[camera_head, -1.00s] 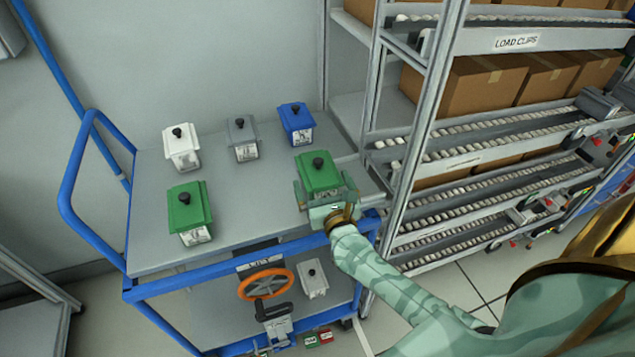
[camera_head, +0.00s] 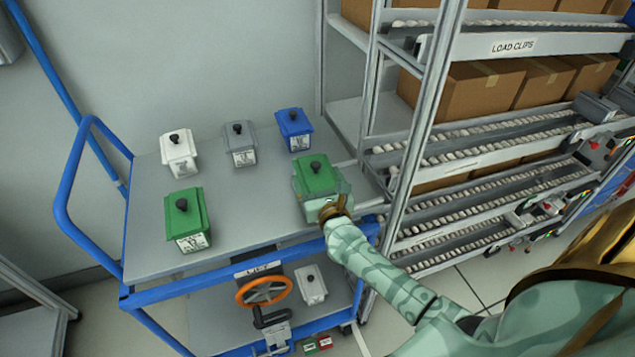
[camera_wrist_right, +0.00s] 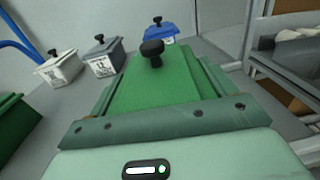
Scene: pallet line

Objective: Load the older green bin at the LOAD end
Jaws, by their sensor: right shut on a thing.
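Two green bins with black knobs are at the cart top. One green bin (camera_head: 187,220) stands at the front left of the cart top, its label facing front but too small to read. The other green bin (camera_head: 317,174) is at the right side, and my right gripper (camera_head: 322,205) is shut on it from the front. In the right wrist view this held green bin (camera_wrist_right: 150,85) fills the middle, its label hidden. I cannot tell whether it touches the cart top. My left gripper is not in view.
The blue-framed cart (camera_head: 140,240) also bears a white bin (camera_head: 180,155), a grey bin (camera_head: 240,145) and a blue bin (camera_head: 294,130) at the back. A roller rack (camera_head: 470,150) with brown boxes and a LOAD CLIPS sign stands close at the right. An orange handwheel (camera_head: 264,290) is at the cart's front.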

